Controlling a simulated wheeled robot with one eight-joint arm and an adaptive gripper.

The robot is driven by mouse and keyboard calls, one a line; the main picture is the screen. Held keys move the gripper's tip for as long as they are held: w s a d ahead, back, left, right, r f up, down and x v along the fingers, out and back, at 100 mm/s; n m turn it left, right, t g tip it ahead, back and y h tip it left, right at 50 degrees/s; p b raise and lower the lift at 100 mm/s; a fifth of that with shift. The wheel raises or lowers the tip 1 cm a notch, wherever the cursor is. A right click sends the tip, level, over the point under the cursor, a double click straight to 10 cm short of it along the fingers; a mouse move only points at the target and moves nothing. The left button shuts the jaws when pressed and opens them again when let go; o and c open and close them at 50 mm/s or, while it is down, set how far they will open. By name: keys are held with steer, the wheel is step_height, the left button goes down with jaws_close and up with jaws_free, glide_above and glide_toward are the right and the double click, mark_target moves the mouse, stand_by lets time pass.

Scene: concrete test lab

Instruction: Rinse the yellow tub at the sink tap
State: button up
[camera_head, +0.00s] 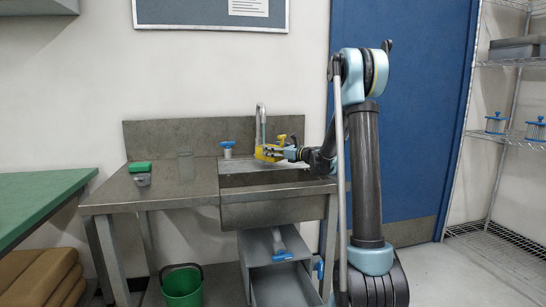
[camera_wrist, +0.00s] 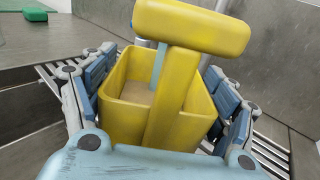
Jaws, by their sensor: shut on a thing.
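The yellow tub (camera_head: 266,153) is held at the metal sink (camera_head: 262,205), beside the grey tap (camera_head: 260,125) in the head view. In the wrist view the yellow tub (camera_wrist: 130,85) is an open box with a T-shaped yellow handle rising from its near side. My gripper (camera_head: 284,153) is shut on the tub. In the wrist view its blue-padded fingers (camera_wrist: 160,105) lie on both sides of the tub's walls. The tub looks upright or slightly tilted. I cannot tell whether water is running.
A blue-topped item (camera_head: 227,148) is behind the sink. A green bucket (camera_head: 183,288) is below. A blue door (camera_head: 410,130) and wire shelves (camera_head: 500,140) are at right.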

steer(key=shift+d, duration=0.1)
steer(key=shift+w+d, duration=0.15)
steer(key=shift+d, duration=0.35)
steer(key=s+d, duration=0.2)
steer(key=s, duration=0.5)
steer(key=shift+s, duration=0.4)
stand_by(0.5)
stand_by(1.2)
steer(key=s+d+r, duration=0.1)
steer(key=s+r, duration=0.3)
steer(key=shift+s+d, duration=0.15)
steer(key=shift+s, duration=0.25)
stand_by(0.6)
